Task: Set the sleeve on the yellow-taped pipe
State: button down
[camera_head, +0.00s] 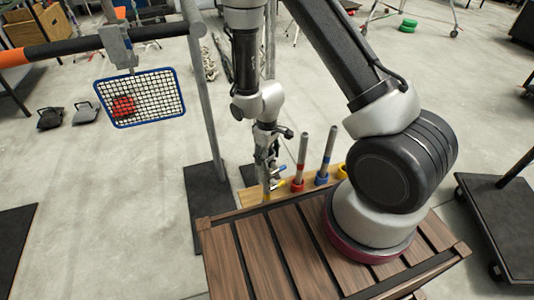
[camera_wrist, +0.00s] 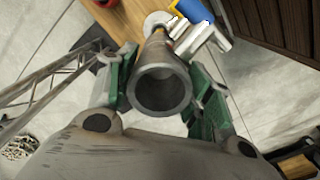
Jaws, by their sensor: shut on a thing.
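My gripper (camera_wrist: 163,95) is shut on a grey tube, which I take to be the sleeve (camera_wrist: 160,72). In the wrist view, its open end faces me between the two green-padded fingers. A yellow band, a pale disc and a side fitting with a blue part show beyond it. In the head view, my gripper (camera_head: 266,140) points down, with the sleeve (camera_head: 267,180) upright below it at the board's left part. I cannot tell whether the sleeve touches the board.
A red-taped pipe (camera_head: 301,160) and a blue-taped pipe (camera_head: 327,153) stand upright on the wooden board (camera_head: 247,196). A grey post (camera_head: 205,100) and a hanging blue-rimmed mesh basket (camera_head: 140,97) are at the left. A dark cart (camera_head: 505,215) is at the right.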

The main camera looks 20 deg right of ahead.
jog(key=shift+f, duration=2.1)
jog(key=c, duration=0.5)
grip_release()
jog(key=shift+c, duration=0.2)
notch_tip(320, 180, up, 12)
